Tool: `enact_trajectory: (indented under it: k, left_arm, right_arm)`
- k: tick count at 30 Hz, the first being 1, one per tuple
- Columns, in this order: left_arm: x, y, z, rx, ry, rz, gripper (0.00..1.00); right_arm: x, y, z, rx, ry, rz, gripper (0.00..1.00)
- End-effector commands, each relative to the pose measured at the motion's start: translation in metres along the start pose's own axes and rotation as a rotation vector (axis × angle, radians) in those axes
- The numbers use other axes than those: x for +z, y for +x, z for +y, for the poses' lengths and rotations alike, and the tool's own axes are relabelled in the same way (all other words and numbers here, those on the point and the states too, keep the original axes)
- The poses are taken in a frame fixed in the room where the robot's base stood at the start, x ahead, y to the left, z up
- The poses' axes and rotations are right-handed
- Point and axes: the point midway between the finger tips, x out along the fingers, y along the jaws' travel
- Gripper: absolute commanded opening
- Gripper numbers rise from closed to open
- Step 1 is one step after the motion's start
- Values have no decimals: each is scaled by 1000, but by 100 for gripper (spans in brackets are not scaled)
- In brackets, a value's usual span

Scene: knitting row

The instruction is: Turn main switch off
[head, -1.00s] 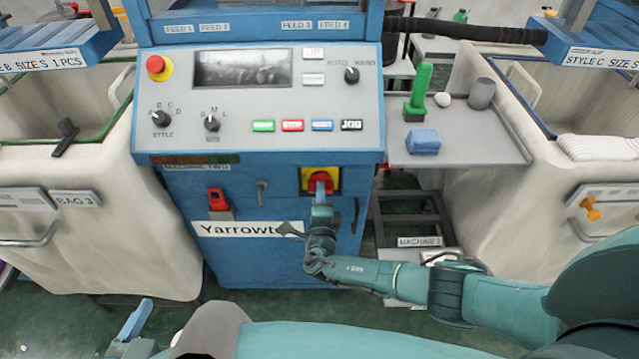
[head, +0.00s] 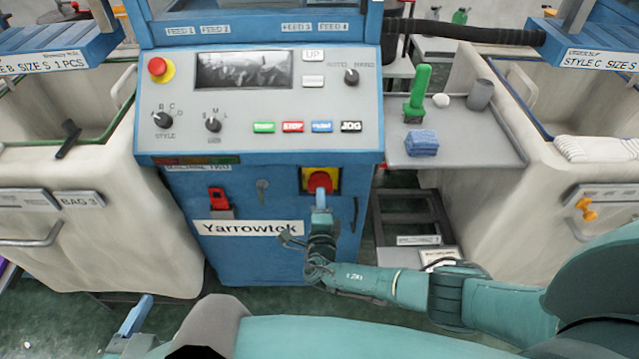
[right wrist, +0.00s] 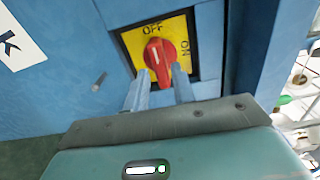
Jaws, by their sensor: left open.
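The main switch is a red rotary knob (head: 320,181) on a yellow plate on the blue machine's front. In the right wrist view the knob (right wrist: 160,60) has its white mark towards the OFF label at the top; ON is at the right. My right gripper (head: 321,200) is just below and in front of the knob. In the right wrist view its two fingers (right wrist: 160,88) stand apart with nothing gripped, and their tips appear beside the knob's lower end. I cannot tell whether they touch it. My left gripper (head: 135,318) is low at the left, away from the machine, open.
The control panel (head: 230,130) with knobs and buttons overhangs above the switch. A red padlock-like part (head: 219,200) and a small grey lever (head: 262,190) sit left of it. A shelf (head: 470,150) juts out at the right. Cream bins flank the machine.

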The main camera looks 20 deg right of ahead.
Motion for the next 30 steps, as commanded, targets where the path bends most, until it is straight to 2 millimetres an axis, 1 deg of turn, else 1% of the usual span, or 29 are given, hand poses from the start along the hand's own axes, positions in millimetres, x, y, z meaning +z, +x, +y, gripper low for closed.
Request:
enact_trajectory:
  k: [1, 3, 14, 30]
  left_arm:
    - [-5, -2, 0, 0, 0, 0, 85]
    - [-8, -2, 0, 0, 0, 0, 85]
    - [-20, -6, 1, 0, 0, 0, 85]
    - [-20, -6, 1, 0, 0, 0, 85]
  right_arm:
    - [0, -5, -2, 1, 0, -1, 25]
    - [1, -10, -3, 1, 0, -2, 25]
    - [0, -36, -1, 0, 0, -1, 25]
    - [0, -39, 0, -1, 0, -1, 25]
